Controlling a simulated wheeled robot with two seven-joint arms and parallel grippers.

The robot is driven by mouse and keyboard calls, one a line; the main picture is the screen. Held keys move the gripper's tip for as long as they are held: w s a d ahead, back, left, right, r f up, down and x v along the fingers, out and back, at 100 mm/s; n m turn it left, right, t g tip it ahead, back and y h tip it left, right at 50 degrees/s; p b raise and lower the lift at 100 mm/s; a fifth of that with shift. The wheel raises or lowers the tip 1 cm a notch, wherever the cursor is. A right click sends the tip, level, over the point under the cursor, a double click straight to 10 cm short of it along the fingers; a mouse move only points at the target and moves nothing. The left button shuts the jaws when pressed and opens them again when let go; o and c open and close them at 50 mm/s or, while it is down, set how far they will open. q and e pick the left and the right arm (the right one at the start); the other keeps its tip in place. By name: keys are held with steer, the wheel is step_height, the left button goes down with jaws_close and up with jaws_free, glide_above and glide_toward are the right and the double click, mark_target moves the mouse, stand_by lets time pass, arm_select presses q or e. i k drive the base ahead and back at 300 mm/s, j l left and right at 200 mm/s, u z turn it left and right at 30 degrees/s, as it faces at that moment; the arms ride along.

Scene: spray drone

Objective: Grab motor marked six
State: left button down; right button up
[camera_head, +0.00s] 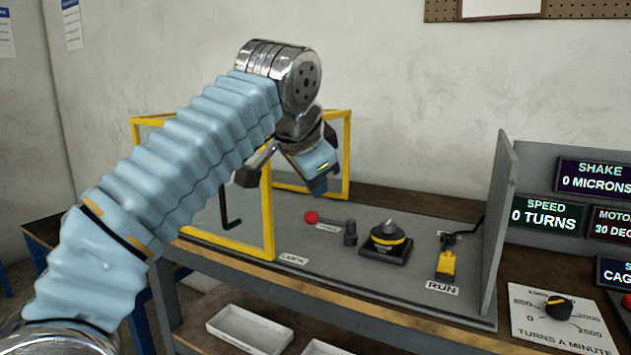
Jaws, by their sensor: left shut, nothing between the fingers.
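My left arm comes in from the left and bends down at a silver wrist joint. My left gripper (316,178) hangs above the grey bench, beside the yellow-framed guard, and is shut and empty. Its fingers are small and partly hidden by the wrist. No motor with a readable six is in view. A round black-and-yellow device with a silver top (388,236) sits on a dark square base on the bench, right of and below the gripper; I cannot tell whether it is a motor. My right gripper is not in view.
The yellow-framed guard (268,215) stands at the bench's left. A red-knobbed lever (312,217) and a yellow RUN switch (446,263) are on the bench (345,275). A grey upright panel (503,215) closes its right side. A white tray (250,328) sits below.

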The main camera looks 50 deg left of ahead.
mark_target(388, 243)
steer(key=k+l, duration=0.8)
